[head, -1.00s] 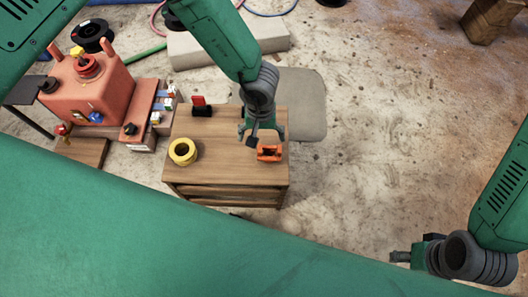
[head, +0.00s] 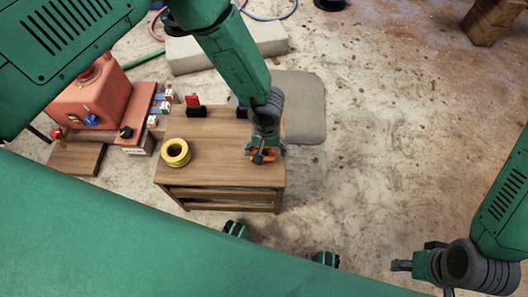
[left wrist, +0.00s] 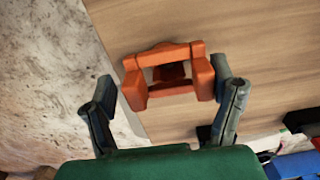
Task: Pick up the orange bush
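The orange bush (head: 270,154) lies at the right front of the wooden cabinet top, partly hidden by my left gripper (head: 263,153) in the head view. In the left wrist view, the bush (left wrist: 165,56) is a squarish orange piece with a central opening, near the cabinet edge. My left gripper (left wrist: 168,88) is open there, one finger on each side of the bush, with visible gaps; it does not hold it. My right gripper (head: 402,265) is low at the right of the head view, away from the cabinet; its finger opening cannot be made out.
The wooden cabinet (head: 222,176) also carries a yellow ring (head: 176,152) at left and a red-and-black piece (head: 195,106) at the back. The orange-red machine (head: 92,98) stands to the left. A grey block (head: 190,57) lies behind.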

